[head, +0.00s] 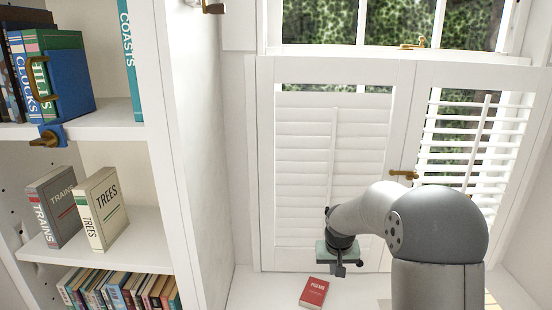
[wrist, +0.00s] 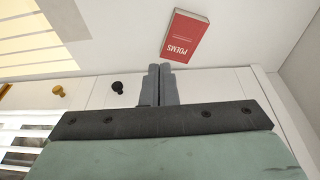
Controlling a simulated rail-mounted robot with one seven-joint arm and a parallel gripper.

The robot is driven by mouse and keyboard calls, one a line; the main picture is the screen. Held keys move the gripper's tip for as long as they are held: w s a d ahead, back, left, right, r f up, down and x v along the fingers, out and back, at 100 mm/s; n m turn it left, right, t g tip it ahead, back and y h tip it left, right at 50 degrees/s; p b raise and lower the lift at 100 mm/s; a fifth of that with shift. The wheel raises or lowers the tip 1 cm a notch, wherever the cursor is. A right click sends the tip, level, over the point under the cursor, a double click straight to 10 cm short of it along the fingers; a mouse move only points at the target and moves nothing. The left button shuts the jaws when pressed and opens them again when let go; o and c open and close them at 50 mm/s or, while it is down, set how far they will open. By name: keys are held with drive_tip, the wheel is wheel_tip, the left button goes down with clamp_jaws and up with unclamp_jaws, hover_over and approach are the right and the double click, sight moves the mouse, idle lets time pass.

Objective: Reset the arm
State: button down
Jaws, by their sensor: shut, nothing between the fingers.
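My gripper (head: 339,269) hangs at the end of my grey arm, in front of the white shutters and above the white surface below the window. In the wrist view its two dark fingers (wrist: 160,72) are together with nothing between them. A red book titled POEMS (head: 314,292) lies flat on the white surface, below and to the left of the gripper in the head view. It also shows in the wrist view (wrist: 187,37), beyond the fingertips and apart from them.
A white bookcase (head: 160,90) stands at the left, with TRAINS (head: 53,207) and TREES (head: 101,208) books on its middle shelf and a row of books (head: 120,288) below. White shutters (head: 330,170) stand behind the arm, the right one with open slats. The surface around the red book is clear.

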drive_tip(key=s+a+r+n+g+y, duration=0.1)
drive_tip(key=s+a+r, duration=0.15)
drive_tip(key=s, duration=1.45)
drive_tip(key=s+a+r+g, duration=0.2)
drive_tip(key=s+r, duration=0.2)
drive_tip(key=s, duration=1.3)
wheel_tip(320, 180, down, 17)
drive_tip(key=d+b, duration=0.1)
drive_tip(key=b, duration=1.4)
